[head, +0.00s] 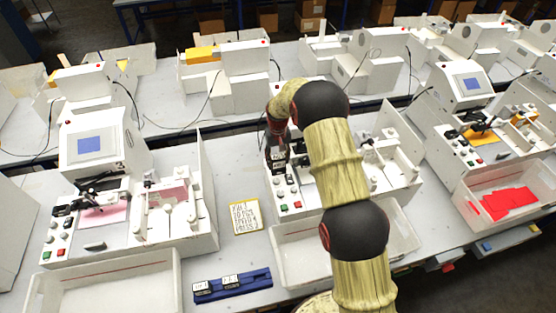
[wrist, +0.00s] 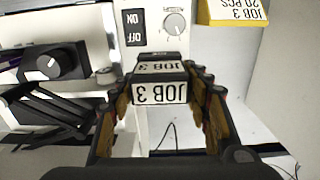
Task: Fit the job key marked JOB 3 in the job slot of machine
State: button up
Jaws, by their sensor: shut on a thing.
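In the wrist view a dark job key (wrist: 160,93) sits between the fingers of my gripper (wrist: 163,100). White labels on its two visible faces read JOB 3, upside down in the picture. My gripper is shut on it. In the head view my gripper (head: 275,157) is at the left side of the middle machine (head: 345,185), above its control knobs and partly hidden by my arm. In the wrist view the key is in front of a white panel with an ON/OFF label and a knob (wrist: 174,24). I cannot make out the job slot, or whether the key touches the machine.
A blue rack (head: 252,284) with two other keys lies at the front left. A yellow-edged note (head: 244,217) lies on the table between machines. A yellow tag (wrist: 240,10) reads JOB 3, 20 PCS. Empty bins stand before the left and middle machines; the right bin (head: 500,205) holds red pieces.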

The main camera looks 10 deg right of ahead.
jog(key=shift+f, duration=0.15)
jog(key=o, duration=1)
jog(key=shift+o, duration=0.9)
notch_tip(320, 180, up, 12)
